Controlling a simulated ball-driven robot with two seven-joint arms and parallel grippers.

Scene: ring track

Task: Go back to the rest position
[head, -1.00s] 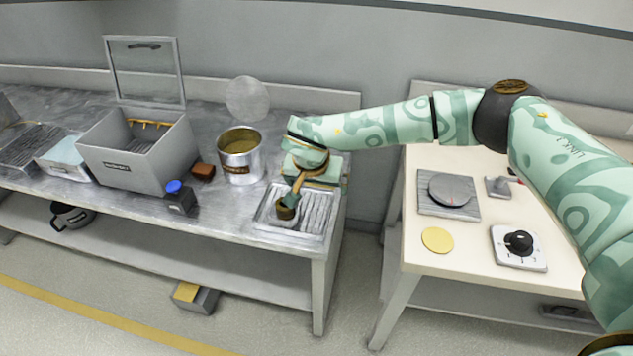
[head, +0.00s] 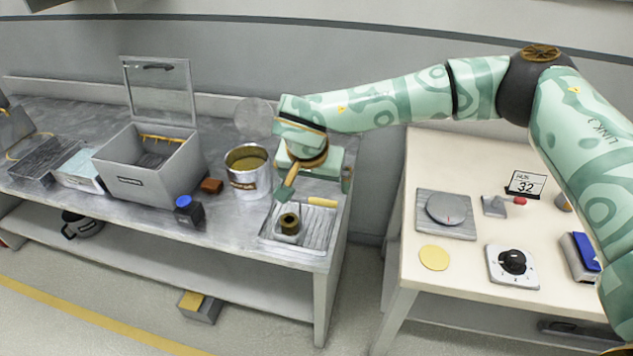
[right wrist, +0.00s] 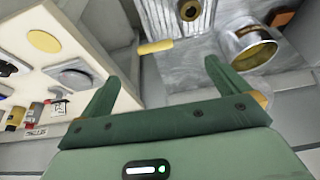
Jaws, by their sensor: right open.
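My right gripper (head: 287,192) is open and empty above the back of a ribbed grey tray (head: 268,237) at the right end of the grey bench. Its two green fingers (right wrist: 162,82) stand wide apart in the right wrist view, with nothing between them. A small dark cup-like piece with a brass-coloured rim (head: 289,222) stands on the tray, apart from the fingers; it also shows in the right wrist view (right wrist: 190,10). A short yellow bar (head: 322,202) lies at the tray's back edge. My left gripper is not in view.
A metal can (head: 247,170) stands left of the tray. A grey open box (head: 150,185) and a blue-capped bottle (head: 188,211) stand farther left. A cream table (head: 455,283) on the right holds a round plate (head: 446,208), a dial (head: 512,262) and a number card (head: 526,184). A gap separates bench and table.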

